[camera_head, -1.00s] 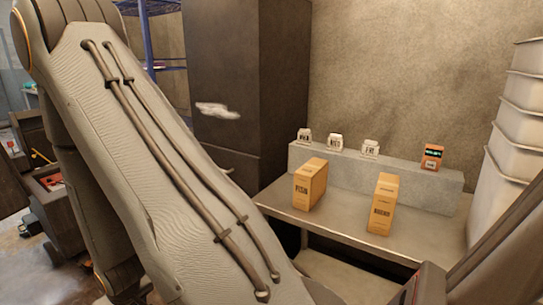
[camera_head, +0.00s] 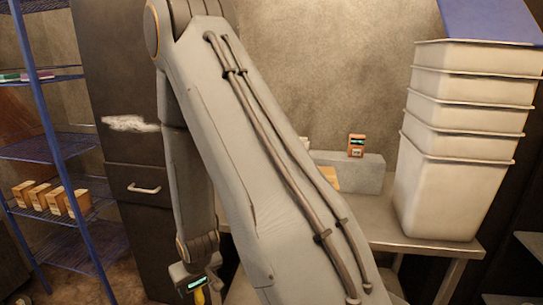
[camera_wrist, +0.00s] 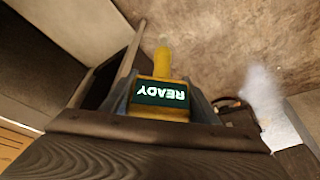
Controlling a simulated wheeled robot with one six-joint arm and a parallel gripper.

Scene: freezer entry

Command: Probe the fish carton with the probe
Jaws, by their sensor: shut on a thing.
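My gripper (camera_head: 194,288) hangs low in the head view, in front of the dark cabinet. The fish carton cannot be made out now, as my arm covers most of the steel table. A sliver of a tan carton (camera_head: 331,179) shows beside my arm; I cannot tell which carton it is.
The steel table (camera_head: 405,231) carries a grey ledge (camera_head: 365,172) with an orange display device (camera_head: 356,146) and stacked white bins (camera_head: 450,185). A dark cabinet (camera_head: 125,235) stands left of my arm. A blue wire rack (camera_head: 50,150) holds several tan cartons.

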